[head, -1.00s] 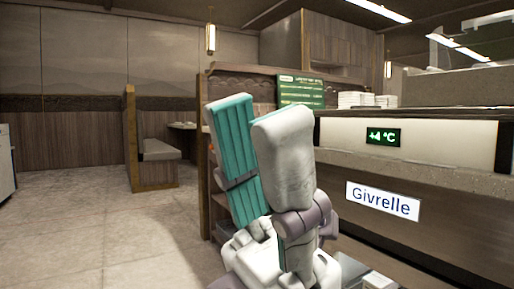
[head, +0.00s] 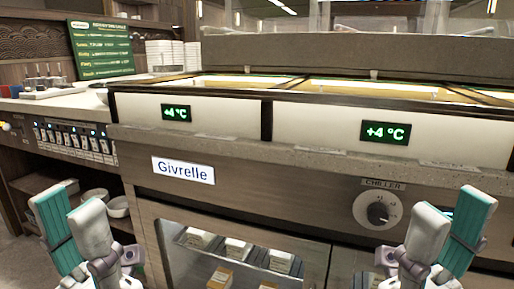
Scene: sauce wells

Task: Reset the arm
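My two folded arms show at the bottom of the head view, one at the lower left and one at the lower right. Each has teal and white links standing up with grey joints below. My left gripper (head: 132,256) seems to be the small grey part beside the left arm, in front of the counter's lower front. My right gripper (head: 385,257) seems to be the matching part beside the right arm. Both are small and partly hidden, so their fingers cannot be made out. Nothing is seen held.
A long chilled counter (head: 320,165) with a Givrelle sign (head: 183,170) and a round chiller knob (head: 377,211) spans the view close ahead. Boxes (head: 238,249) sit behind its glass. At the left are a green menu board (head: 101,49), stacked white dishes (head: 160,55) and bowls (head: 95,196) on a shelf.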

